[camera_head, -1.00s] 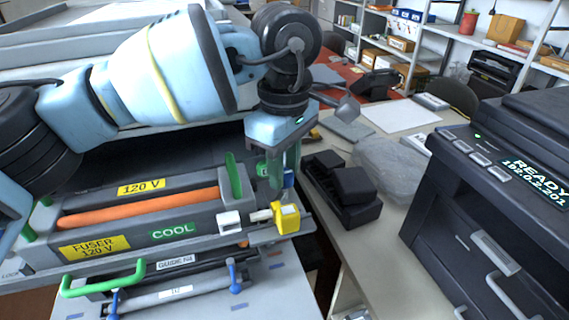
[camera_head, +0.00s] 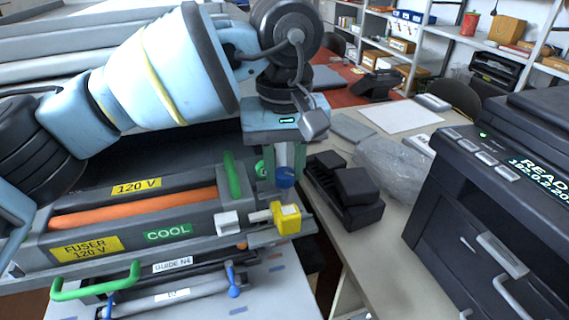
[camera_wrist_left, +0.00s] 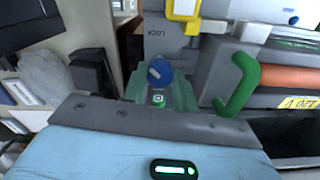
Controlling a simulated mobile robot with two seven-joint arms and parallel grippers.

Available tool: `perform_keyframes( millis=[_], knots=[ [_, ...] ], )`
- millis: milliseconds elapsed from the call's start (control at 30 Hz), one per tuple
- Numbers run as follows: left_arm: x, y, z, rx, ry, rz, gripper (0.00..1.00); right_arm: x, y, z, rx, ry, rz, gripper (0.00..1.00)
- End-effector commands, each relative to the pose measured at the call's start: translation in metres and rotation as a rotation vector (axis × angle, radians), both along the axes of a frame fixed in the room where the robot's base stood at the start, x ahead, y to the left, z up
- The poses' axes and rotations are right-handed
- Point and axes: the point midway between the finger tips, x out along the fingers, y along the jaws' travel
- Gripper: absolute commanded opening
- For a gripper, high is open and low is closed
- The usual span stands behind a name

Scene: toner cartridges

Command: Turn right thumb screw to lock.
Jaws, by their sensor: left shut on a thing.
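The right thumb screw is a blue round knob (camera_head: 285,177) at the right end of the grey fuser unit (camera_head: 205,206). My left gripper (camera_head: 284,172) comes down from above and is shut on the knob. In the left wrist view the knob (camera_wrist_left: 159,73) sits between the green-tinted fingers (camera_wrist_left: 160,84), with a pale mark on its face. The word LOCK is printed on the grey housing just beyond it. The fingers partly hide the knob's base in the head view. My right gripper is in neither view.
A yellow connector (camera_head: 287,220) stands in front of the knob. A green handle (camera_head: 232,175) stands left of it, by the orange roller (camera_head: 130,208). Black boxes (camera_head: 345,190) lie on the desk to the right, before a dark printer (camera_head: 490,190).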

Motion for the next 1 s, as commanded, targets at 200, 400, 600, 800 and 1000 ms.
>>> perform_keyframes(
  millis=[200,400,600,800,1000],
  knots=[
    [-0.0001,0.0,-0.0002,0.001,0.0,-0.057,0.06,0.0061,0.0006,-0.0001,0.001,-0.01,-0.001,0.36],
    [-0.0002,0.0001,0.0,0.001,0.0,-0.071,0.06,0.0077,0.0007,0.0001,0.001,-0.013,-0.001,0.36],
    [-0.0002,0.0,0.0,0.001,0.0,-0.071,0.06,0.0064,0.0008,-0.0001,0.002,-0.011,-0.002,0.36],
    [-0.0003,0.0,-0.0001,0.001,0.0,-0.071,0.41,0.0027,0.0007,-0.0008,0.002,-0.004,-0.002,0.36],
    [-0.0002,0.0,0.0,0.001,0.0,-0.07,0.5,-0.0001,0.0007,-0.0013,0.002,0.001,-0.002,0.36]
  ],
)
